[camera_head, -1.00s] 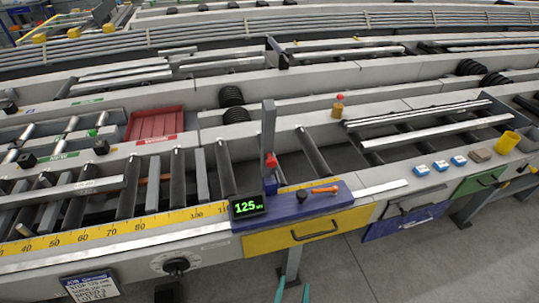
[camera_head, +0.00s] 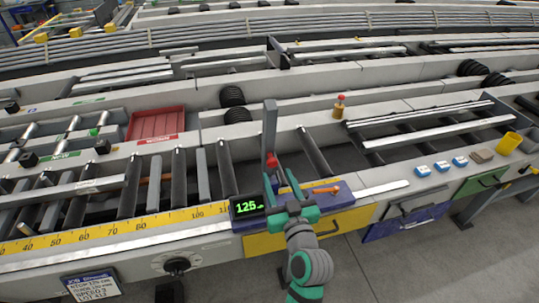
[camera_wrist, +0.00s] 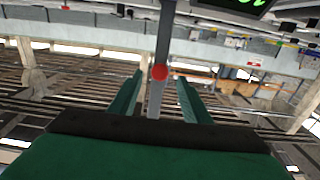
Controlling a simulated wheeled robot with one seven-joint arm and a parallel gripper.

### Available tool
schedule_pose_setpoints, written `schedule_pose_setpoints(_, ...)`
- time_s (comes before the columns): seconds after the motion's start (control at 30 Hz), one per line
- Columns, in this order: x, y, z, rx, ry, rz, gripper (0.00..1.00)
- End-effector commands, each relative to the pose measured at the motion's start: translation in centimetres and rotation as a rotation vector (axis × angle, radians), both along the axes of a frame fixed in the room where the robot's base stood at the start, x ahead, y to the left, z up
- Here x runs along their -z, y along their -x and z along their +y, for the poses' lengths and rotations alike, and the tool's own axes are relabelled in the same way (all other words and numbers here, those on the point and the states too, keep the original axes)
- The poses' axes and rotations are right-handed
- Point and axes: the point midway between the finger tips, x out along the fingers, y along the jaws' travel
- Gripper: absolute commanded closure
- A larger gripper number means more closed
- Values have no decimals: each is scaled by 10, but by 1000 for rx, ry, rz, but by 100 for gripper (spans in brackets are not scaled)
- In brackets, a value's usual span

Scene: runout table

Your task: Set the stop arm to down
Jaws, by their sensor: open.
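The stop arm (camera_head: 270,128) is a grey upright bar with a red knob (camera_head: 272,160) low on its front. It stands up from the blue stop unit (camera_head: 338,197) on the front rail. The green display (camera_head: 248,206) left of it reads 125. My gripper (camera_head: 276,180) is open, in front of the bar just below the knob. In the wrist view the bar (camera_wrist: 165,40) and the red knob (camera_wrist: 159,72) appear between the two green fingers (camera_wrist: 155,98). I see no clear contact. My gripper hides part of the blue unit.
An orange-handled tool (camera_head: 326,190) lies on the blue unit, right of my gripper. A yellow drawer (camera_head: 335,222) is below. A yellow ruler (camera_head: 110,230) runs along the rail to the left, with rollers (camera_head: 178,178) behind. A red tray (camera_head: 155,124) sits further back.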

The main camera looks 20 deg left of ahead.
Motion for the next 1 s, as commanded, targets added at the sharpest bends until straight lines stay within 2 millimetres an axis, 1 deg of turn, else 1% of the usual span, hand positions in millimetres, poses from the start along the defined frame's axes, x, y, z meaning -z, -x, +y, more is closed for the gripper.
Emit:
schedule_pose_setpoints(0.17, -2, -13, 9, -6, 2, -4, 56)
schedule_pose_setpoints(0.5, -2, -61, 41, -4, 2, -4, 56)
schedule_pose_setpoints(0.63, -2, -76, 52, -5, 2, -3, 56)
schedule_pose_setpoints(0.8, -1, -87, 58, -3, 2, -2, 56)
schedule_pose_setpoints(1.0, -2, -90, 60, -2, 1, -2, 56)
